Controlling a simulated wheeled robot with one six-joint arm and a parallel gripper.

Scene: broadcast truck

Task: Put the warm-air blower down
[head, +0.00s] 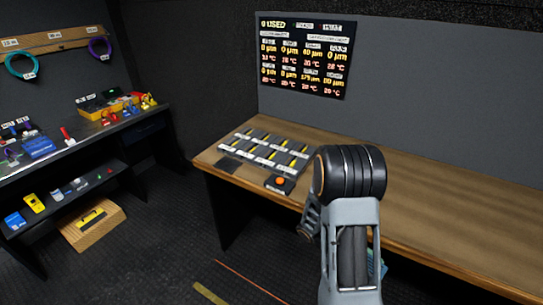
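I cannot pick out the warm-air blower for certain in the head view. A small teal piece (377,264) shows at the right edge of my forearm, mostly hidden behind it; I cannot tell what it is. My arm stands in front of the wooden desk (440,200), with its dark elbow joint over the desk top. A grey wrist part shows at the left of the forearm, by the desk's front edge. My gripper's fingers are hidden, so I cannot see what they hold.
A panel of labelled grey modules (265,150) and a box with an orange button (281,183) lie on the desk's left end. A display (305,55) hangs above. A cluttered bench (75,145) stands left, with a wooden crate (92,224) below. The desk's right side is clear.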

